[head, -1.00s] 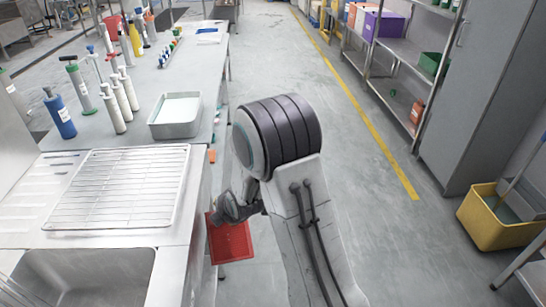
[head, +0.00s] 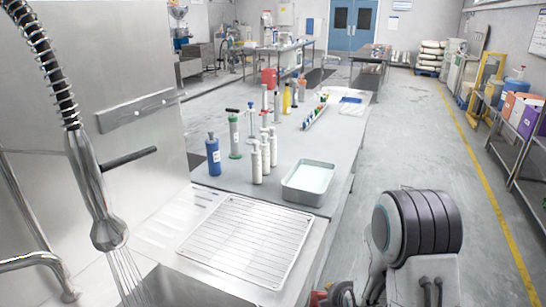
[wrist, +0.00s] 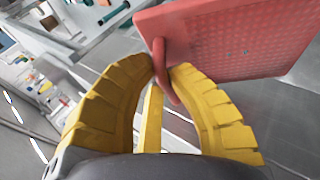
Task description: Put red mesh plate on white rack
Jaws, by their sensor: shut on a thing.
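The red mesh plate (wrist: 235,42) fills the upper right of the wrist view, tilted. My gripper (wrist: 163,72) has its yellow fingers shut on the loop handle at the plate's edge. In the head view my gripper (head: 335,295) shows only in part at the bottom edge, right of the sink counter. Only a small bit of red shows beside it there; most of the plate is out of that view. The white rack (head: 245,240) lies flat on the steel counter left of my arm, with nothing on it.
A grey tray (head: 308,183) stands behind the rack. White bottles (head: 257,163) and a blue bottle (head: 213,155) stand further left. A faucet sprayer (head: 105,225) hangs at the left over the sink. The floor (head: 420,150) right of the counter is clear.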

